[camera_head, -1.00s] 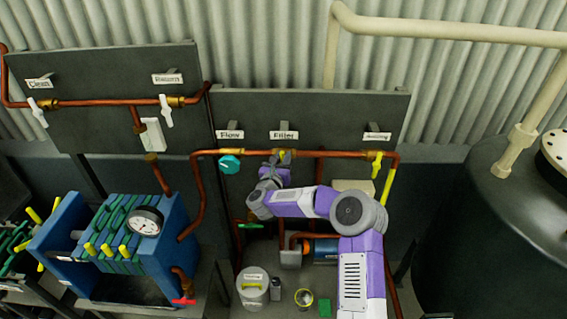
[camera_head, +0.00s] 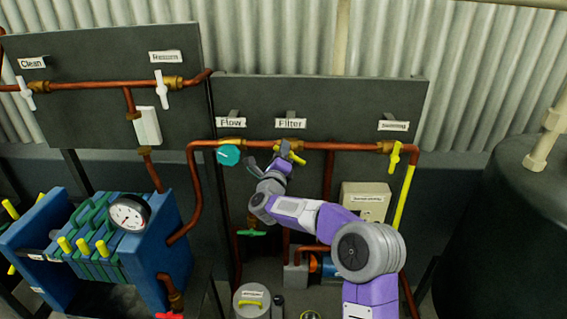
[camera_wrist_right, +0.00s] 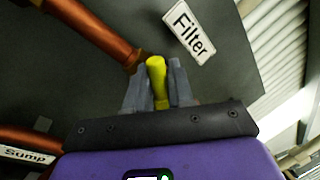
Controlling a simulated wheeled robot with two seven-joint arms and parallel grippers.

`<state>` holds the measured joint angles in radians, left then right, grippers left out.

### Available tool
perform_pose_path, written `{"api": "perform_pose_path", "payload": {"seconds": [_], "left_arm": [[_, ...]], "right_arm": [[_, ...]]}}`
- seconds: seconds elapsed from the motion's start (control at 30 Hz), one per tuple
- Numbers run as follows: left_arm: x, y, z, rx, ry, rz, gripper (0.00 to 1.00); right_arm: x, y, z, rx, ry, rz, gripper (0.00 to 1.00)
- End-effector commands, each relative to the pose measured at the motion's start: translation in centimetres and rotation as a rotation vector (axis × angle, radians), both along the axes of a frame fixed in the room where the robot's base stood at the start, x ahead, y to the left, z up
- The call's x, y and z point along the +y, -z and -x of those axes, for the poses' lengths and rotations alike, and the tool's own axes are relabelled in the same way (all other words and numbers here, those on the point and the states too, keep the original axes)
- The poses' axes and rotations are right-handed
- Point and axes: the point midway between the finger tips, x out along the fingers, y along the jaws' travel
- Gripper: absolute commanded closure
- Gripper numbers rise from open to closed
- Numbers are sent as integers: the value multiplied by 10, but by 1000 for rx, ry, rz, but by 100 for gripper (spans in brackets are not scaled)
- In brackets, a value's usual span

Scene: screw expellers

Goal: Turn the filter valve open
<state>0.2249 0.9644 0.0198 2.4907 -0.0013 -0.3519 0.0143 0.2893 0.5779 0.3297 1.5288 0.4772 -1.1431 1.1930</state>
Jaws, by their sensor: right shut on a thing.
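The filter valve has a yellow handle (camera_head: 292,155) on the copper pipe, below the "Filter" label (camera_head: 291,123) on the grey panel. My right gripper (camera_head: 281,156) is at the valve, its arm reaching up from the lower right. In the right wrist view the yellow handle (camera_wrist_right: 156,75) stands between the two grey fingers of my right gripper (camera_wrist_right: 157,88), which is shut on it. In the head view the handle looks tilted, and the gripper hides part of it. The left gripper is not in view.
A teal flow valve knob (camera_head: 228,155) is just left of the filter valve. A yellow-handled valve (camera_head: 394,157) is at the right end of the pipe. A blue filter press (camera_head: 150,225) with a gauge stands at left, a dark tank (camera_head: 500,225) at right.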

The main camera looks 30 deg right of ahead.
Motion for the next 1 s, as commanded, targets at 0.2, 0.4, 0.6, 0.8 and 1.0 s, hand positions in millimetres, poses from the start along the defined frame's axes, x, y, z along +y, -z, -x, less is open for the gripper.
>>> {"api": "perform_pose_path", "payload": {"seconds": [0.2,0.4,0.6,0.8,1.0], "left_arm": [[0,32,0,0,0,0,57],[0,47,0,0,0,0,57],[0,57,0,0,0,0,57],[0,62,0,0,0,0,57],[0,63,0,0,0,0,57]], "right_arm": [[3,9,-1,103,0,173,100],[4,12,-2,187,-1,308,100],[4,14,-2,248,-1,406,100],[4,15,-2,284,0,463,100],[4,16,-3,299,-2,485,100]]}}
